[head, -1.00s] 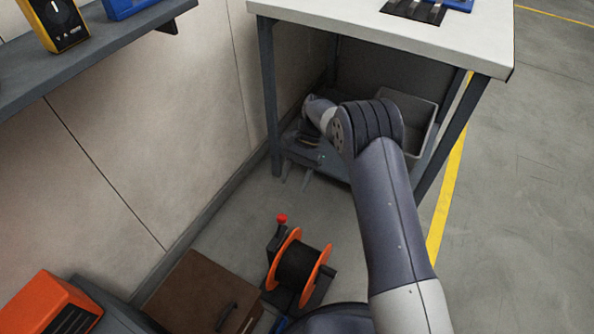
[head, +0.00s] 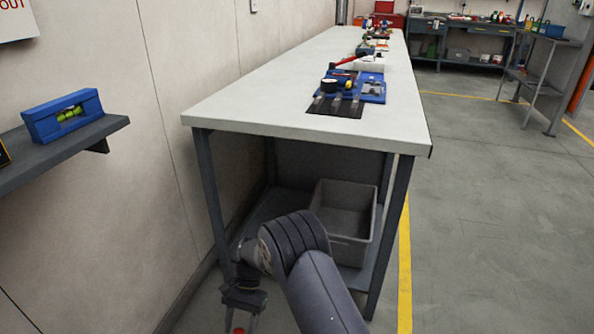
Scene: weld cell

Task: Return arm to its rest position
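My gripper (head: 241,320) shows at the lower edge of the head view, in front of the near left leg of the workbench. Its two fingers point down and stand apart, with nothing visible held between them. A small red spot shows low between the fingers, cut by the picture edge. My arm comes up from the bottom of the view and bends at a dark ribbed joint, with the gripper hanging to its left. The white-topped workbench (head: 250,100) stands just beyond the arm.
A grey bin (head: 345,222) sits on the bench's lower shelf. A blue tray (head: 370,88) and dark mat (head: 334,107) lie on the bench top. Open floor (head: 490,220) lies right of the yellow line.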

